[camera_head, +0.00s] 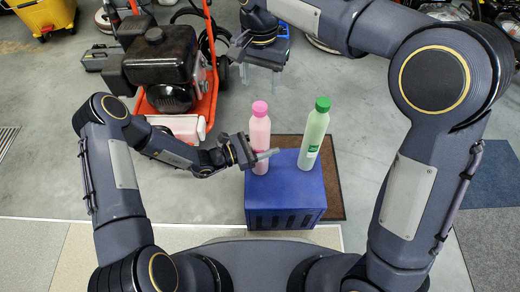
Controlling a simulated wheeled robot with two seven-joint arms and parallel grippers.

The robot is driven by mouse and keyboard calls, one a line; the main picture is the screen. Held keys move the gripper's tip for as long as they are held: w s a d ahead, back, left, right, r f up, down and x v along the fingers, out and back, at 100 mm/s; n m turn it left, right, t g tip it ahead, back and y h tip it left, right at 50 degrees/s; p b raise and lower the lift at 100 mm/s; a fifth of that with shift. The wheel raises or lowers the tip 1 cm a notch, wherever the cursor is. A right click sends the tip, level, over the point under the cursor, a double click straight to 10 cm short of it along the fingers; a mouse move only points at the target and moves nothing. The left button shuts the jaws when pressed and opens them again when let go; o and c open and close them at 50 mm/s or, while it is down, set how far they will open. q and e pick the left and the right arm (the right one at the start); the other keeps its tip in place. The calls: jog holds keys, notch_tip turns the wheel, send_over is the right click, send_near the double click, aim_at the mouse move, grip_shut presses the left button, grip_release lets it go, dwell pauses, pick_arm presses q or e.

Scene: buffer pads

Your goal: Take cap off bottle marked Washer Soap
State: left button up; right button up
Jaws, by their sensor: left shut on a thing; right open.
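A pink bottle (260,134) with a pink cap (260,108) stands upright on a blue crate (285,190). A green bottle (312,142) with a darker green cap (323,104) stands to its right on the same crate. The label writing is too small to read, so I cannot tell which bottle is marked Washer Soap. My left gripper (263,156) is shut on the pink bottle at its lower body, coming from the left. My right gripper (260,78) is open and empty, above and beyond the bottles in the picture. Both caps are on their bottles.
A red-framed machine with a black engine (165,65) stands at the back left. A yellow bucket (45,14) is at the far top left. A brown mat (330,180) lies under the crate, and blue mats lie at the right. Grey floor right of the crate is clear.

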aim_at(260, 106)
pick_arm(q)
grip_shut()
pick_arm(e)
jog(key=m, duration=0.2)
jog(key=f+m, duration=0.1)
jog(key=m, duration=0.2)
jog(key=shift+s, duration=0.15)
jog(key=m, duration=0.6)
jog(key=shift+f+g, duration=0.2)
jog(key=shift+g, duration=0.1)
jog(key=m, duration=0.5)
jog(key=shift+r+m, duration=0.2)
jog(key=shift+m, duration=0.1)
jog(key=m, duration=0.5)
jog(key=shift+r+m, duration=0.3)
jog(key=shift+r, duration=0.1)
jog(key=shift+f, duration=3.9)
